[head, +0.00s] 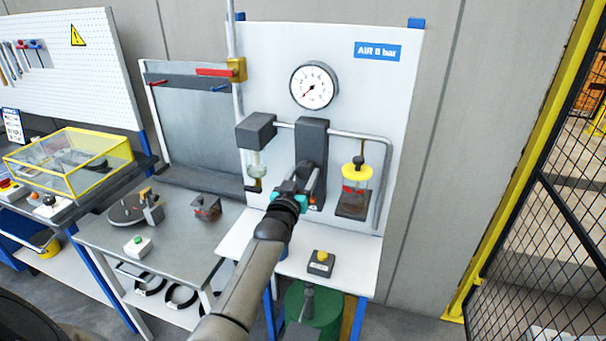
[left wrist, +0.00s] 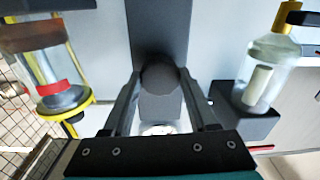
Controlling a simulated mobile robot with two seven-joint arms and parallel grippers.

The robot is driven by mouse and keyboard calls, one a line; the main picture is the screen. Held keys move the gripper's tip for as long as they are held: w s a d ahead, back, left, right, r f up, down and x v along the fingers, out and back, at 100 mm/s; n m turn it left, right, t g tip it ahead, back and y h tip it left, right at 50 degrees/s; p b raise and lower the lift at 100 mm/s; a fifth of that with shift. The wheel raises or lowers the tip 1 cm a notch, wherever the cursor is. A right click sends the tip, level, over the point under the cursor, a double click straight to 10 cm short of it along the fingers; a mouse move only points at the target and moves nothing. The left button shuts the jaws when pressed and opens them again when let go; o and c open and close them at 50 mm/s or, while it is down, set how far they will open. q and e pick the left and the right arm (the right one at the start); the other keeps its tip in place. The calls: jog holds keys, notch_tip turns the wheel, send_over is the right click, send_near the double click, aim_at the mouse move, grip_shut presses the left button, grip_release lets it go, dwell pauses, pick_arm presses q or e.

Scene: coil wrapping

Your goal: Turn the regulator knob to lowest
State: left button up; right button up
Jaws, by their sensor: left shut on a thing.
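The regulator is a dark upright block (head: 312,140) on the white panel, below a round gauge (head: 314,87). The gauge needle points to the lower left. The regulator's round dark knob (left wrist: 160,77) shows in the left wrist view; in the head view my arm and gripper mostly cover it. My left gripper (head: 306,180) is at the regulator's lower front. In the left wrist view its two fingers (left wrist: 160,88) sit on either side of the knob, shut on it. My right gripper is in neither view.
A clear filter bowl (head: 257,163) hangs left of the regulator, and a yellow-topped bowl (head: 356,185) is on its right, both close to my gripper. A bent grey pipe (head: 388,175) runs down the right side. A yellow-button box (head: 320,263) stands on the white shelf below.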

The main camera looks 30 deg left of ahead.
pick_arm(q)
jog(key=shift+n, duration=0.6)
jog(key=o, duration=1.4)
jog(key=shift+s, duration=0.1)
jog(key=shift+s+d+f, duration=0.1)
jog(key=shift+s+d, duration=0.1)
jog(key=shift+s, duration=0.35)
jog(key=b+v, duration=0.1)
jog(key=v, duration=1.3)
